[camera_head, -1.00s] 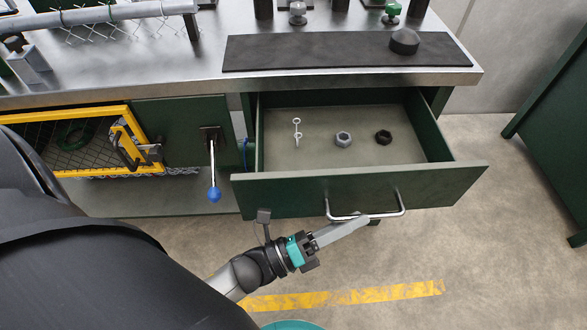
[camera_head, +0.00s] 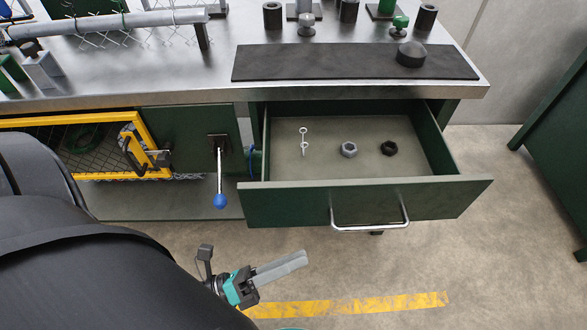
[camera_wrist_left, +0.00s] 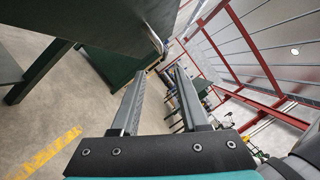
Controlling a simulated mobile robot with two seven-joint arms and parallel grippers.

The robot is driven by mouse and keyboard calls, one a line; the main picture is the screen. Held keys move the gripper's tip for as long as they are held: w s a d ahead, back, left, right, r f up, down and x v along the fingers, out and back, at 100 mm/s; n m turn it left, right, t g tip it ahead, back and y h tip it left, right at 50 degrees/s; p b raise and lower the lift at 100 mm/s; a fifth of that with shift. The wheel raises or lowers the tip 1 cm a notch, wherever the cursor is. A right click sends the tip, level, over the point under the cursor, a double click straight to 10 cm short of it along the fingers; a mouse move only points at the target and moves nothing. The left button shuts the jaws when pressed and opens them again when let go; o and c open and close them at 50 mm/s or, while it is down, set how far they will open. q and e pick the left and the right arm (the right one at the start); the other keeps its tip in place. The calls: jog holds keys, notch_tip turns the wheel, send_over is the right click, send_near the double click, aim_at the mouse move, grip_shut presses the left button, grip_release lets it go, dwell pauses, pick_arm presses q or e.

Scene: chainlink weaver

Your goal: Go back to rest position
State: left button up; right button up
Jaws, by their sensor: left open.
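My left gripper (camera_head: 284,267) is in front of the open drawer, below and left of its handle, and clear of it. In the left wrist view its two fingers (camera_wrist_left: 158,85) stand apart with nothing between them. The green drawer (camera_head: 290,204) is pulled out from the workbench, and its metal handle (camera_head: 369,227) is free. Inside the drawer lie a small white eye-ended pin (camera_head: 304,142), a grey nut (camera_head: 349,149) and a black nut (camera_head: 389,148). My right gripper is in neither view.
The steel-topped workbench (camera_head: 150,72) carries a black mat (camera_head: 340,64) with a dark knob (camera_head: 410,54). A lever with a blue ball (camera_head: 220,201) and a yellow-framed mesh door (camera_head: 70,119) face the front. A green cabinet (camera_head: 558,140) stands right. Floor before the drawer is clear.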

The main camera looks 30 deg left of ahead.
pick_arm(q)
jog(key=w+a+f+n+g+y+p, duration=0.1)
jog(key=a+f+n+g+y+p, duration=0.15)
jog(key=f+n+y, duration=0.45)
jog(key=w+a+f+n+g+y+p, duration=0.1)
jog(key=a+f+n+g+y, duration=0.2)
jog(key=f+n, duration=0.8)
jog(key=s+a+f+n+g+y+p, duration=0.1)
jog(key=s+a+f+n+g, duration=0.1)
jog(key=s+f+n+g, duration=0.2)
jog(key=s+a+f+n+g+y+p, duration=0.1)
jog(key=s+a+f+n+g, duration=0.1)
jog(key=s+f+n+g, duration=0.2)
jog(key=s+f+n, duration=0.3)
jog(key=s, duration=0.2)
jog(key=shift+s+a+f+y, duration=0.4)
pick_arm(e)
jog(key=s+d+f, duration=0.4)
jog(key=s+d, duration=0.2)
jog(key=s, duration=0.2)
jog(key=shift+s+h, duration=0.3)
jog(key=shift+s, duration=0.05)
